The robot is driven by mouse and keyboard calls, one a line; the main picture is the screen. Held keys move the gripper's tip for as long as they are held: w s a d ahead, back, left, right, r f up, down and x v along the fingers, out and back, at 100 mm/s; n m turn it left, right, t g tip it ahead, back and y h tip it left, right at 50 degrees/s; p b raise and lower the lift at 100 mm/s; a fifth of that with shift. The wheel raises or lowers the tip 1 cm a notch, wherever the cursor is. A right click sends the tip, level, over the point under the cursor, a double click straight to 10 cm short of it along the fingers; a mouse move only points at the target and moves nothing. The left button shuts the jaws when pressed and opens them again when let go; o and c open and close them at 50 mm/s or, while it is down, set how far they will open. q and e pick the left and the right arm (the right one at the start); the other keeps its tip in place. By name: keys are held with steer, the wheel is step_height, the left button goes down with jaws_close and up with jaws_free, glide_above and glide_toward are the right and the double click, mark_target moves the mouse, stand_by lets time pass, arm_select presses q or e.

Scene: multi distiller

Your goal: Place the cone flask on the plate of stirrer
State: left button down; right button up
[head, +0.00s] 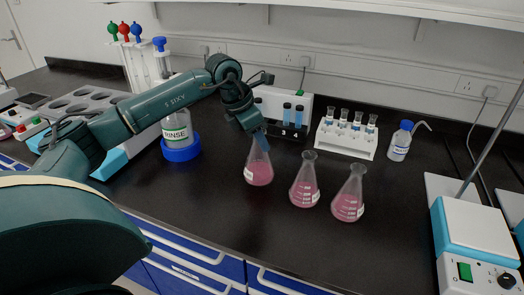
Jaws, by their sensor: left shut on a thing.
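My left gripper (262,142) is shut on the neck of a cone flask (259,170) with pink liquid, near the middle of the head view. I cannot tell whether this flask touches the bench or hangs just above it. Two similar cone flasks, a middle one (305,184) and a right one (349,196), stand upright on the bench to its right. The stirrer (450,262) is at the right edge, with a flat white plate (479,229) on top and a metal rod rising behind. The plate is bare. My right gripper is out of view.
A white rack of vials (346,141) and a wash bottle (400,141) stand behind the flasks. A rinse bottle with a blue base (181,154) is to the left. The black bench (385,235) is clear between the flasks and the stirrer.

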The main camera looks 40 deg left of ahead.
mark_target(259, 149)
arm_select(q)
steer(key=shift+f, duration=1.85)
steer(key=c, duration=1.4)
jaws_free()
steer(key=shift+f, duration=0.1)
steer(key=shift+c, duration=0.2)
steer(key=o, duration=0.5)
